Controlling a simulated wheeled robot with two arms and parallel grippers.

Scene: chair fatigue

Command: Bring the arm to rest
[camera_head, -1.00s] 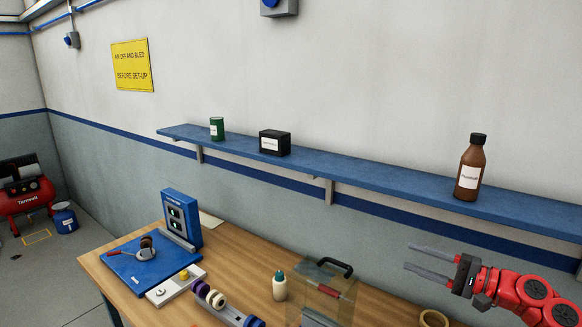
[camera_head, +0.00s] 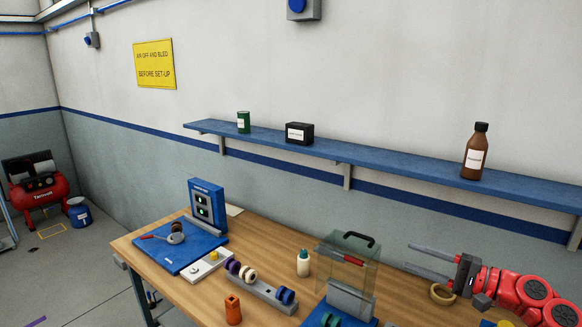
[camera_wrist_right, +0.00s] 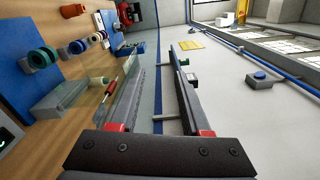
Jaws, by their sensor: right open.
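My right gripper (camera_head: 432,262) is on a red arm that comes in from the right in the head view. It is open and empty, its two grey fingers pointing left over the right part of the wooden bench (camera_head: 277,236). In the right wrist view its fingers (camera_wrist_right: 160,85) stand apart with nothing between them. Beyond them are the wall and the blue shelf (camera_wrist_right: 176,62). My left gripper is not in the head view.
The blue wall shelf (camera_head: 400,175) carries a brown bottle (camera_head: 476,153), a black box (camera_head: 299,133) and a green can (camera_head: 243,122). A clear case with a black handle (camera_head: 357,237), a tape ring (camera_head: 442,294), a glue bottle (camera_head: 303,263) and a blue fixture (camera_head: 207,205) stand on the bench.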

